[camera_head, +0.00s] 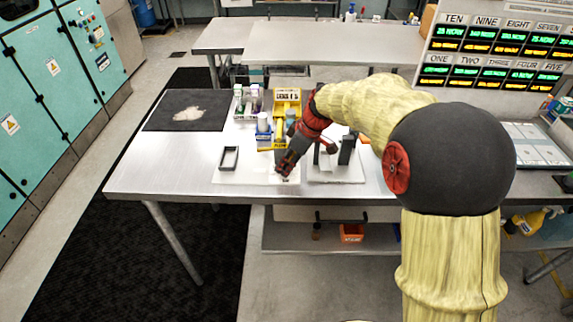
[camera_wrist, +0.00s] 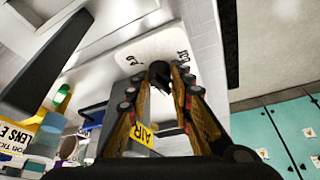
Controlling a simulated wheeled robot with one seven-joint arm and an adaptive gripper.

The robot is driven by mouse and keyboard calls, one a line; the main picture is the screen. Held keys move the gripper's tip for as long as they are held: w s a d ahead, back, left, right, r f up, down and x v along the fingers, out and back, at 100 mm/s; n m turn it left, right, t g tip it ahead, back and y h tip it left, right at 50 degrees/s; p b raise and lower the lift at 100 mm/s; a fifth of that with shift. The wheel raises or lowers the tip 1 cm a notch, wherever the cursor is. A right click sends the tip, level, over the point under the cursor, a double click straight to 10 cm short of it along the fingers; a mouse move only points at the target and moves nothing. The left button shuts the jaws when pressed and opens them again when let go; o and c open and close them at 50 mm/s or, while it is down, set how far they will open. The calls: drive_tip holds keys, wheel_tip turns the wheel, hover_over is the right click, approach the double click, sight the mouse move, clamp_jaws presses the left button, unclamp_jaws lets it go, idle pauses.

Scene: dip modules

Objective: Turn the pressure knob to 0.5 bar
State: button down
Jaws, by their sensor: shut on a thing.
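My gripper (camera_head: 287,166) reaches down to the front part of the metal table. In the wrist view my gripper (camera_wrist: 159,80) has its two fingers closed in on a small dark knob (camera_wrist: 159,70), one on each side. The knob stands in front of a white dial plate (camera_wrist: 150,48) with dark markings, too small and tilted to read. The knob's pointer and setting cannot be told. In the head view the knob is hidden by my gripper. A yellow label reading AIR (camera_wrist: 144,134) shows between the fingers.
A small dark frame (camera_head: 229,158) lies left of my gripper. A yellow bin (camera_head: 287,101) and several bottles stand behind it. A white board (camera_head: 350,173) with a dark upright stand is at the right. A dark mat (camera_head: 158,119) covers the table's far left.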

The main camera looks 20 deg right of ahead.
idle(1.4)
drive_tip(key=c, duration=1.6)
unclamp_jaws()
drive_tip(key=shift+v, duration=3.95)
drive_tip(key=shift+o, duration=0.5)
drive_tip(key=shift+d, duration=0.1)
